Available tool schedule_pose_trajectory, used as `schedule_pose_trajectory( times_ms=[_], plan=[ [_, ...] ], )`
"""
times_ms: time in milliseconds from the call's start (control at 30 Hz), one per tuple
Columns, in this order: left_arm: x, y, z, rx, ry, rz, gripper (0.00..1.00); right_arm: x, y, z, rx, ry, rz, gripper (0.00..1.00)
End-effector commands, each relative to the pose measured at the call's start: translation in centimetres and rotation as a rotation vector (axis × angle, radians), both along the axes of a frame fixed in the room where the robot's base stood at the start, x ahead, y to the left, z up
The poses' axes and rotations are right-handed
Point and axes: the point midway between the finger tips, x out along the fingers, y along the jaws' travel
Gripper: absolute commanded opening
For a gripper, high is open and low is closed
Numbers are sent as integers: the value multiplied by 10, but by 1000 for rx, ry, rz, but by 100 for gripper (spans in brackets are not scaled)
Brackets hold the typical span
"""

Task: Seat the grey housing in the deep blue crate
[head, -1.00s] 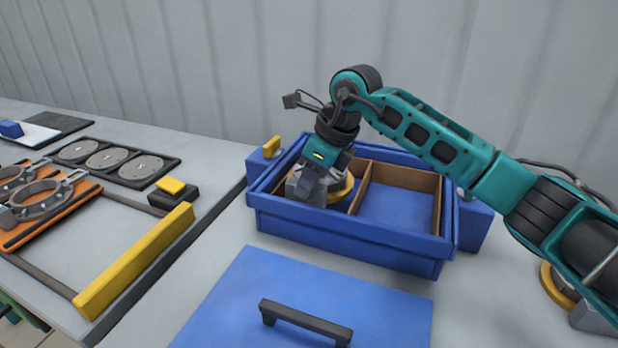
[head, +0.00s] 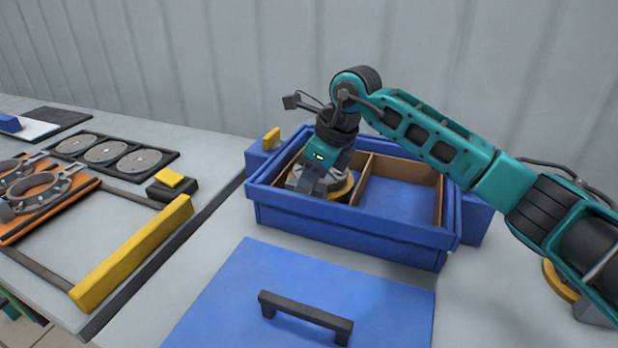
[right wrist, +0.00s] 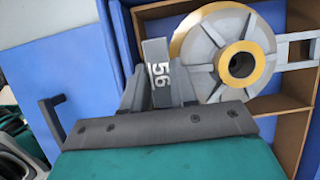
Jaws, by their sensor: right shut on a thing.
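The grey housing, a round ribbed body with a yellow-orange rim and hub, shows in the right wrist view (right wrist: 211,52). In the head view its yellow rim (head: 342,190) shows within the left compartment of the deep blue crate (head: 350,237). The gripper hides much of the housing in the head view. I cannot tell whether the housing touches the crate floor. My left gripper is not in view.
A brown divider (head: 362,183) separates the empty right compartment. A blue lid-like panel (head: 300,290) with a black handle lies in front. At left are a yellow bar (head: 135,255), an orange fixture plate (head: 45,205) and grey discs (head: 108,153).

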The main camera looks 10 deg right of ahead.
Motion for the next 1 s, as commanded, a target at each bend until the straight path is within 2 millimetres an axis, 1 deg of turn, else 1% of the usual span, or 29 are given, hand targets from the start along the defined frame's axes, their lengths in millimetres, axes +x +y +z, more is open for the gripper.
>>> schedule_pose_trajectory(
  times_ms=[300, 467, 500, 767, 1000],
  plan=[
    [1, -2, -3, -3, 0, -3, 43, 1, 0, -6, 1, -4, 0, 0],
    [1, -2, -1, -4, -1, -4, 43, 0, 0, -5, 1, -4, 0, 0],
    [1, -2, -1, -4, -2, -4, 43, 0, 0, -5, 0, -3, 0, 31],
    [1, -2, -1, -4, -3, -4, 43, 0, 1, -6, 0, 0, 1, 56],
    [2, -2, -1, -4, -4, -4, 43, -2, 2, -7, 1, 7, 7, 57]
  ],
)
